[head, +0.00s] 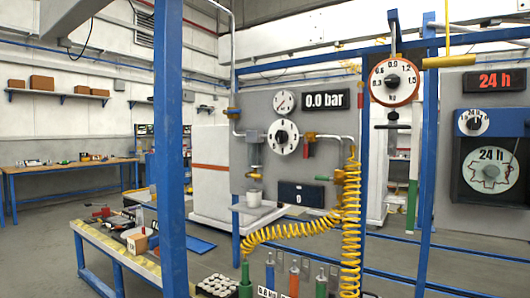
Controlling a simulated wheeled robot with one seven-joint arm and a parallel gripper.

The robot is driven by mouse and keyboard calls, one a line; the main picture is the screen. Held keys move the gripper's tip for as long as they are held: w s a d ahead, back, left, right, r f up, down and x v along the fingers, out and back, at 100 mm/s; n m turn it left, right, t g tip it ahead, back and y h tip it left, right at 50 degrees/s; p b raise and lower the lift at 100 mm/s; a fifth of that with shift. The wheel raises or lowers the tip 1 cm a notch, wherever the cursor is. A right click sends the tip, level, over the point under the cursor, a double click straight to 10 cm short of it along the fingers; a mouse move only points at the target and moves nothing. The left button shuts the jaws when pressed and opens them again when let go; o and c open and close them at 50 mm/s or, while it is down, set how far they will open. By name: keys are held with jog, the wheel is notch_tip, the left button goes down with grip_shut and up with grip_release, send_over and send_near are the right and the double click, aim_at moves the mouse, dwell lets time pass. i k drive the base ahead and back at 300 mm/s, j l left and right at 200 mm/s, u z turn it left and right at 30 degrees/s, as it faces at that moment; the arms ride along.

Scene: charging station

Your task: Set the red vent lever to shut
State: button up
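A small red lever (306,149) shows on the grey panel (255,95), right of the white dial knob (283,137). It appears to hang downward beneath an orange fitting (310,136) on the pipe. It is too small to tell its exact setting or read any label. The pressure display (325,100) above it reads 0.0 bar, next to a round gauge (285,102). My gripper is not in view.
A blue post (170,140) stands in front at left. A coiled yellow hose (350,220) hangs right of the lever. Colored bottles (293,277) stand below. A workbench (120,255) is at lower left. A hanging scale (394,81) is at right.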

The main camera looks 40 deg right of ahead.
aim_at(306, 151)
jog(key=z, duration=1.75)
